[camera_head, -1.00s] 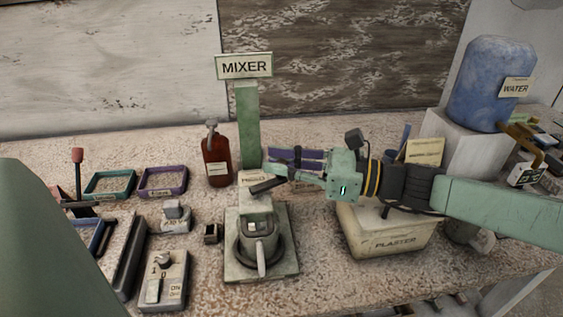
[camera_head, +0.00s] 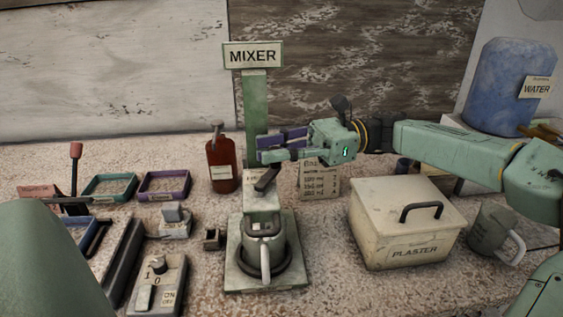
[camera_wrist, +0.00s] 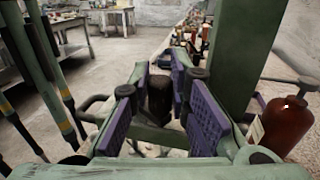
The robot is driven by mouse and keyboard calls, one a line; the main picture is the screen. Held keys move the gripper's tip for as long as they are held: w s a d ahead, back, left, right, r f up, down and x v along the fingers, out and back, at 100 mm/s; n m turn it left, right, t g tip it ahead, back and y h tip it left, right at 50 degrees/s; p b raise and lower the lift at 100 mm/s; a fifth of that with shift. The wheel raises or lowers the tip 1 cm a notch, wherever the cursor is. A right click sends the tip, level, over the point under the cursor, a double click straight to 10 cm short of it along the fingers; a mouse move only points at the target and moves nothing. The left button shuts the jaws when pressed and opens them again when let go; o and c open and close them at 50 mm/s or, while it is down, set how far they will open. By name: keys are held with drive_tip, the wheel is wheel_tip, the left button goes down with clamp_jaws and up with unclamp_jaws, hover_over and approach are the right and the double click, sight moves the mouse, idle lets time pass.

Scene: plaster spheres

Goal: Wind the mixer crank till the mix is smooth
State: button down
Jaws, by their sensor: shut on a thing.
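The mixer stands mid-table in the head view: a green column (camera_head: 256,110) under a "MIXER" sign (camera_head: 253,55), with a pale head and a pot (camera_head: 265,238) with an upright handle on a square base (camera_head: 238,278). A dark crank arm (camera_head: 267,179) sits on top of the head. My gripper (camera_head: 268,150) reaches in from the right above the head, by the column. In the wrist view its purple pads are shut on a dark crank grip (camera_wrist: 159,97). The mix inside the pot cannot be made out.
A red-brown bottle (camera_head: 222,165) stands left of the column and shows close by in the wrist view (camera_wrist: 287,124). A plaster box (camera_head: 405,225) and a mug (camera_head: 490,235) stand right, under my arm. Trays and a switch box (camera_head: 158,285) lie left.

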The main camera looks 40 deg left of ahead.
drive_tip(key=shift+s+a+f+n+g+h+b, duration=0.1)
drive_tip(key=shift+a+n+g+h+b, duration=0.15)
drive_tip(key=shift+n+h, duration=0.4)
drive_tip(key=shift+s+a+n+g+h+b, duration=0.1)
drive_tip(key=shift+a+n+g+h, duration=0.2)
drive_tip(key=shift+h, duration=0.55)
drive_tip(key=shift+d, duration=0.1)
drive_tip(key=c, duration=1.5)
unclamp_jaws()
drive_tip(key=shift+w+r, duration=0.1)
drive_tip(key=shift+r, duration=0.1)
